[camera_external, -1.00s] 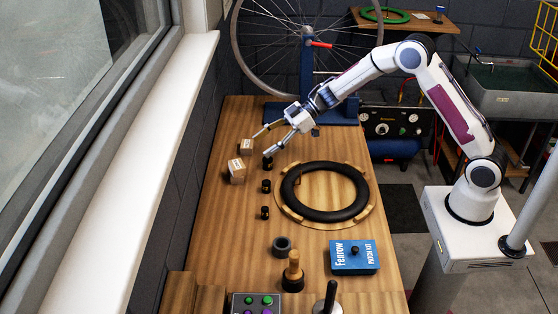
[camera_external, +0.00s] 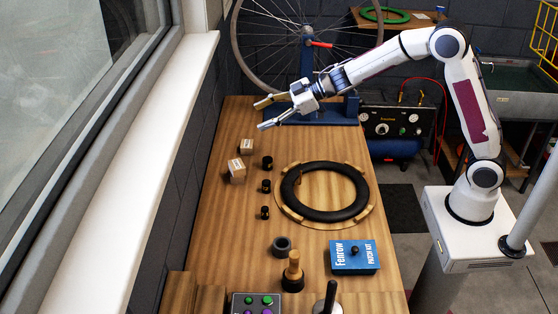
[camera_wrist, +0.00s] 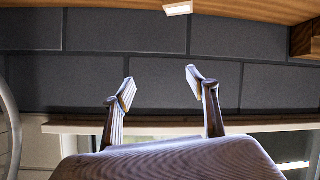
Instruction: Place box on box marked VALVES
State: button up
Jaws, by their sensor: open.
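Two small cardboard boxes lie on the wooden bench near its left edge. The rear box (camera_external: 246,147) is smaller in view, and the front box (camera_external: 236,171) has a white label. The print on them is too small to read, so I cannot tell which is marked VALVES. They sit close together, not stacked. My gripper (camera_external: 264,114) is open and empty, raised above the far part of the bench, behind the boxes. In the wrist view its fingertips (camera_wrist: 160,87) stand apart with nothing between them, and part of a pale box (camera_wrist: 178,8) shows at the top edge.
Several small black cylinders (camera_external: 266,186) stand in a row right of the boxes. A black tyre ring (camera_external: 288,190) lies on a wooden disc. A blue patch kit box (camera_external: 355,257) is nearer. A wheel stand (camera_external: 308,70) is at the back; a wall is left.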

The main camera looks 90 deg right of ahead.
jog(key=s+a+r+m+g+h, duration=0.1)
jog(key=s+a+r+m+h, duration=0.15)
jog(key=s+r, duration=0.4)
jog(key=s+a+r+m+g+h, duration=0.1)
jog(key=s+a+r+h, duration=0.2)
jog(key=s, duration=0.7)
jog(key=s+a+f+g+y, duration=0.1)
jog(key=s+a+f, duration=0.1)
jog(key=s+a, duration=0.3)
jog(key=s+a+f+g+y, duration=0.2)
jog(key=s+a, duration=0.3)
jog(key=s, duration=0.8)
jog(key=s+a+f+g+y, duration=0.1)
jog(key=s+a+f+g, duration=0.1)
jog(key=s+a, duration=0.3)
jog(key=s+f, duration=0.1)
jog(key=s, duration=0.3)
jog(key=shift+s+f+y, duration=0.2)
jog(key=shift+s+y, duration=0.1)
jog(key=shift+y, duration=0.05)
jog(key=shift+a, duration=0.1)
